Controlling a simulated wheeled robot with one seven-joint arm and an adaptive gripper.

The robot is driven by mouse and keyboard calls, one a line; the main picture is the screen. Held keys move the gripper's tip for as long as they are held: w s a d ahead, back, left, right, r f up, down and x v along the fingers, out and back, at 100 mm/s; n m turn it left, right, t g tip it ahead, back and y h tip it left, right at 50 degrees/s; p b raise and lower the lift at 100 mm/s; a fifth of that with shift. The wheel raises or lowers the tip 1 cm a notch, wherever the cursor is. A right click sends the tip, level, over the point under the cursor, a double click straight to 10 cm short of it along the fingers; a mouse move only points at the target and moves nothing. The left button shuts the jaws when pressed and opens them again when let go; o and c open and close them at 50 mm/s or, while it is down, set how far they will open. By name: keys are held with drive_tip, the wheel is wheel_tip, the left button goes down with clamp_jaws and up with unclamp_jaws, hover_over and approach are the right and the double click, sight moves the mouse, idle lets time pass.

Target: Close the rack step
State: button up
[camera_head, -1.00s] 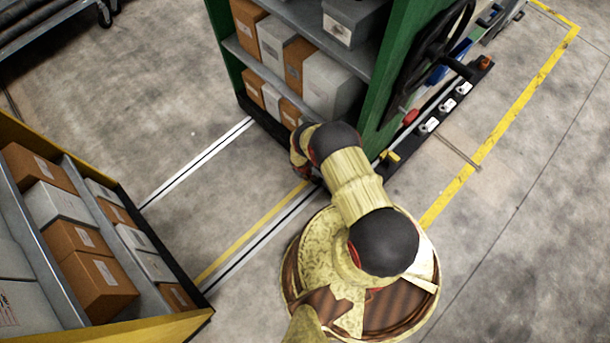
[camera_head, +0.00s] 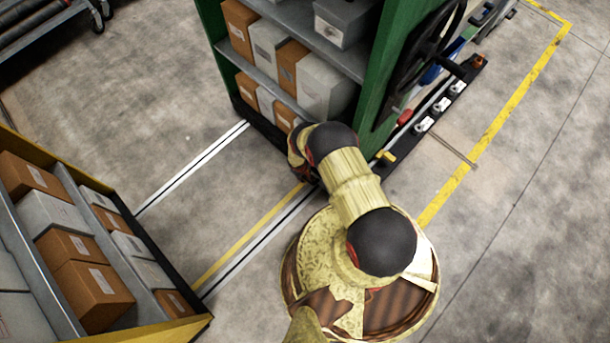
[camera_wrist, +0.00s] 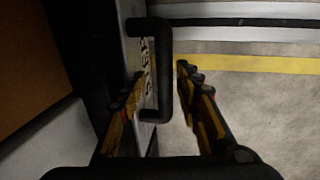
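In the wrist view a black U-shaped handle (camera_wrist: 163,70) is fixed to a narrow light panel (camera_wrist: 134,58) with dark lettering that I cannot read surely. My gripper (camera_wrist: 160,85) is open, with one finger on each side of the handle's lower part. I cannot tell whether either finger touches it. In the head view my arm reaches the lower front corner of the green rack (camera_head: 378,85), low near the floor. There my own arm hides the handle, and I cannot make out the step or its position.
The green rack's shelves hold brown and grey boxes (camera_head: 292,65). A black handwheel (camera_head: 420,62) is on its side. A second, yellow-edged rack (camera_head: 170,331) with boxes stands at lower left. White and yellow lines (camera_head: 245,237) cross the bare floor between the racks.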

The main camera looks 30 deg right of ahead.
drive_tip(key=shift+a+r, duration=0.1)
wheel_tip(320, 180, up, 12)
drive_tip(key=a, duration=0.2)
drive_tip(key=shift+s+f, duration=0.25)
drive_tip(key=shift+s, duration=0.15)
idle(0.4)
idle(0.5)
